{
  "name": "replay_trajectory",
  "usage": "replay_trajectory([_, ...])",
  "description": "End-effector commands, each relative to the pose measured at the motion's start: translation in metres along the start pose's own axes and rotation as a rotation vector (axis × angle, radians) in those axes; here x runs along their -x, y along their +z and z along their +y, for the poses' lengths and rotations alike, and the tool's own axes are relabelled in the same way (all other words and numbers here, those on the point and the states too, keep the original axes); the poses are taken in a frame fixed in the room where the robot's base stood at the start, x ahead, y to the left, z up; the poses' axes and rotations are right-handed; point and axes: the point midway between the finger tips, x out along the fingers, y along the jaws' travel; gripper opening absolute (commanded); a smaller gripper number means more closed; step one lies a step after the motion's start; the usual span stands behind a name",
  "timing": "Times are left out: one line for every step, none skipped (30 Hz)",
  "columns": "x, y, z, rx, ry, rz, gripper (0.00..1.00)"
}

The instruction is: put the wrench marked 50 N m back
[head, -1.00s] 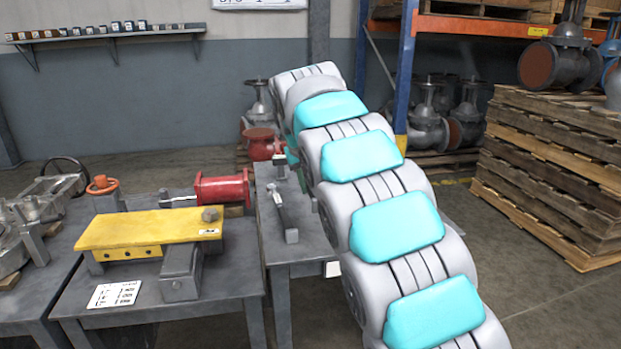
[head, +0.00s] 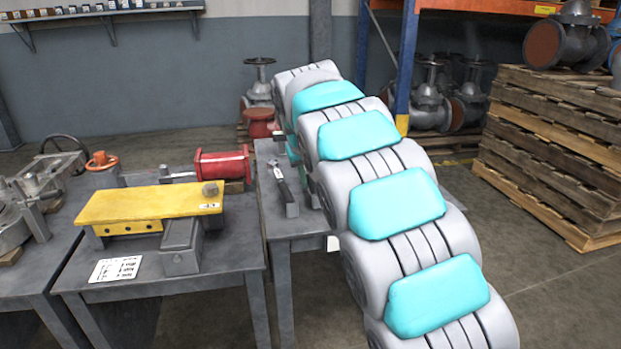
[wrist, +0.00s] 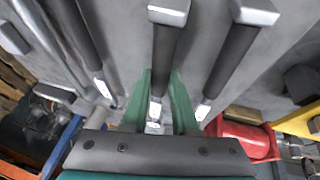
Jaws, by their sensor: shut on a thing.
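My gripper (wrist: 160,88) is shut on the middle wrench (wrist: 165,50) in the wrist view, its green fingers on either side of the dark handle. This wrench has a silver end block at the top and a pale label between the fingers, too small to read. A second wrench (wrist: 230,62) lies to its right and a third wrench (wrist: 82,38) to its left, both with pale labels I cannot read. In the head view a wrench (head: 284,187) lies on the grey table (head: 305,226); my arm hides most of the gripper and what it holds.
A red cylinder (head: 222,167) and a yellow plate fixture (head: 150,208) stand on the neighbouring table at left, with a printed card (head: 115,269) in front. An orange and blue rack (head: 408,65) stands behind, and stacked pallets (head: 545,150) at right. Open floor lies right of my arm.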

Motion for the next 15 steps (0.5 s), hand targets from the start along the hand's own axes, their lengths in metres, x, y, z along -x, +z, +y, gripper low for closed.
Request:
replay_trajectory([0.0005, -0.0004, 0.0002, 0.0, 0.0, 0.002, 0.0])
replay_trajectory([0.0003, -0.0003, 0.0002, 0.0, 0.0, 0.002, 0.0])
replay_trajectory([0.0, -0.0001, 0.0001, 0.0, 0.0, 0.001, 0.0])
replay_trajectory([-0.0004, 0.0, 0.0, 0.0, 0.0, 0.001, 0.0])
replay_trajectory([-0.0008, 0.0002, 0.0, 0.0, 0.0, 0.001, 0.0])
replay_trajectory([-0.0014, 0.0005, -0.0001, 0.0, 0.0, 0.001, 0.0])
replay_trajectory([-0.0019, 0.0007, -0.0002, 0.0, 0.0, 0.001, 0.0])
replay_trajectory([-0.0025, 0.001, -0.0004, 0.0, 0.0, 0.001, 0.0])
replay_trajectory([-0.0031, 0.0013, -0.0005, 0.0, 0.0, 0.001, 0.0])
replay_trajectory([-0.0036, 0.0015, -0.0006, 0.0, 0.0, 0.001, 0.0])
replay_trajectory([-0.0041, 0.0017, -0.0007, 0.0, 0.0, 0.001, 0.0])
replay_trajectory([-0.0048, 0.002, -0.0008, 0.0, 0.0, 0.001, 0.0])
replay_trajectory([-0.0053, 0.0022, -0.001, 0.0, 0.0, 0.001, 0.0])
replay_trajectory([-0.0059, 0.0024, -0.0011, 0.0, 0.0, 0.001, 0.0])
replay_trajectory([-0.0064, 0.0026, -0.0012, 0.0, 0.0, 0.001, 0.0])
